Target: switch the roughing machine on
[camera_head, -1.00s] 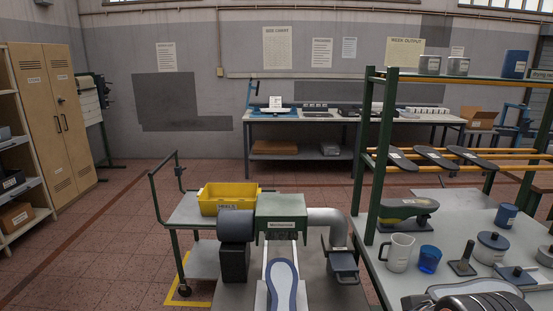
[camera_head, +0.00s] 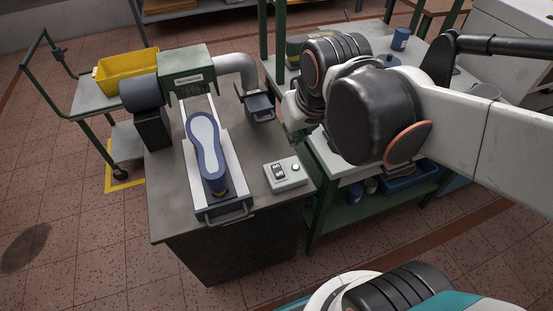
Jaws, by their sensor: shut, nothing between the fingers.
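The roughing machine (camera_head: 187,62), with a green labelled housing, stands on a grey bench in the head view. A pale control box (camera_head: 288,183) sits on the bench at its front right. The box has a dark rocker switch (camera_head: 279,172) and a round green button or lamp (camera_head: 296,167). I cannot tell the rocker's position. My gripper (camera_head: 297,132) is partly hidden by my own arm joints. It is shut and empty, above and behind the box, apart from it in the picture.
A blue-grey shoe last (camera_head: 204,145) lies sole up on a white sliding carriage (camera_head: 236,178) left of the box. A grey duct (camera_head: 235,66) curves down to a small collector (camera_head: 259,107). A yellow bin (camera_head: 127,70) is at left. A table stands close on the right.

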